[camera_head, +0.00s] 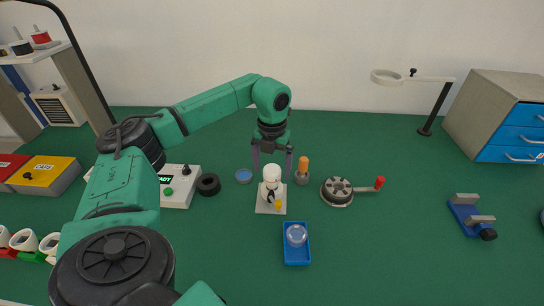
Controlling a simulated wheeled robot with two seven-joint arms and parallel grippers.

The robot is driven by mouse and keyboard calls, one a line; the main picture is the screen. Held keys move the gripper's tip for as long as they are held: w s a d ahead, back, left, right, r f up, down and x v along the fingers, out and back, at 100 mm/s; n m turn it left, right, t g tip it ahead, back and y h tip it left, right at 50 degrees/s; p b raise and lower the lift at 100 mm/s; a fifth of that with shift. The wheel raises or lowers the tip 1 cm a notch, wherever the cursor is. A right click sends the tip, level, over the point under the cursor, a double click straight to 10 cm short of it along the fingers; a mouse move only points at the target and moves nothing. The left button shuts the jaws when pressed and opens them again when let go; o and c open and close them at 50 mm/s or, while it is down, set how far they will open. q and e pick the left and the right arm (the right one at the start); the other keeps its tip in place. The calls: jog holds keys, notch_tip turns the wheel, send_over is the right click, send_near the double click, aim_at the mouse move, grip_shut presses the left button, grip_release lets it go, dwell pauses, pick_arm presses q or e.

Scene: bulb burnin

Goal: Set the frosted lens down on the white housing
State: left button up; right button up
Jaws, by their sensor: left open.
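My left gripper (272,163) points down at the middle of the table, its two fingers apart. Between and just below the fingertips is a white rounded top, which looks like the frosted lens (272,173). The seam between lens and housing is too small to make out. A clear dome (296,235) lies in a blue tray (297,257) in front. My right gripper is not in view.
An orange-handled tool in a grey holder (302,177) stands close right of the housing. A round fixture with a red-knobbed crank (338,191) is further right. A blue dish (244,176), black ring (208,184) and control box (181,188) are left.

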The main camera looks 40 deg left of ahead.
aim_at(273, 168)
pick_arm(q)
notch_tip(273, 168, up, 14)
jog(key=p, duration=0.1)
jog(key=shift+r+p, duration=0.2)
jog(key=shift+p, duration=0.15)
